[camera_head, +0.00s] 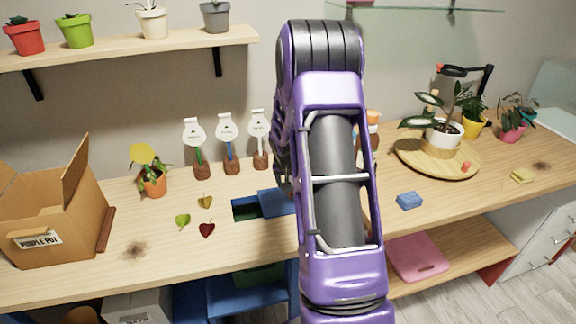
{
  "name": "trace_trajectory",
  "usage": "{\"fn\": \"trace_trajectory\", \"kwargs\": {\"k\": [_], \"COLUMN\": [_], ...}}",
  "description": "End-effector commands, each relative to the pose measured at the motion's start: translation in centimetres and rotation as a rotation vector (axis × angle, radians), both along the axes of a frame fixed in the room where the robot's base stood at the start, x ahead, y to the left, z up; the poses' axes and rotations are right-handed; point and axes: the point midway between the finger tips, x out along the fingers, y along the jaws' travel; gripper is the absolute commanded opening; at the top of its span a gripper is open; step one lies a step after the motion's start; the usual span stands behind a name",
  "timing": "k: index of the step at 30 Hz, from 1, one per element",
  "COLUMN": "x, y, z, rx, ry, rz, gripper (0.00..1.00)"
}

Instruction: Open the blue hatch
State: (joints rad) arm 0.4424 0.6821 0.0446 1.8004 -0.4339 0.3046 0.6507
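The blue hatch (276,203) is a flat blue panel at the tabletop, just left of my purple arm. A dark rectangular opening (245,209) with some green inside shows at its left, so the hatch does not cover the whole opening. The right end of the hatch runs up to my arm and is partly hidden there. My arm fills the middle of the view. A dark part (283,170) at its left edge, above the hatch in the picture, may belong to my gripper. The fingers are hidden, and I cannot tell whether they touch the hatch.
Yellow, green and red leaves (206,228) lie left of the opening. Plant markers (228,140) stand behind it. An open cardboard box (60,215) stands at the left. A blue sponge (409,201) and a round wooden tray (407,158) with a potted plant are right.

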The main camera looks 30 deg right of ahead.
Motion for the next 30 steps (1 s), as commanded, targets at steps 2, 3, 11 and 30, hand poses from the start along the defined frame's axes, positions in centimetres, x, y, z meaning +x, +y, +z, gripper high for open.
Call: {"fn": "trace_trajectory", "kwargs": {"k": [2, 3, 11, 30], "x": [-0.6, -0.8, -2.7, -3.9], "y": [0.5, 0.7, 2.2, 3.2], "z": [2.2, 3.1, 8.7, 12.1], "rx": [-0.001, -0.002, -0.002, 0.0], "ry": [-0.005, -0.005, -0.004, 0.001], "rz": [0.0, 0.001, 0.0, 0.001], "gripper": [0.64, 0.64, 0.64, 0.64]}}
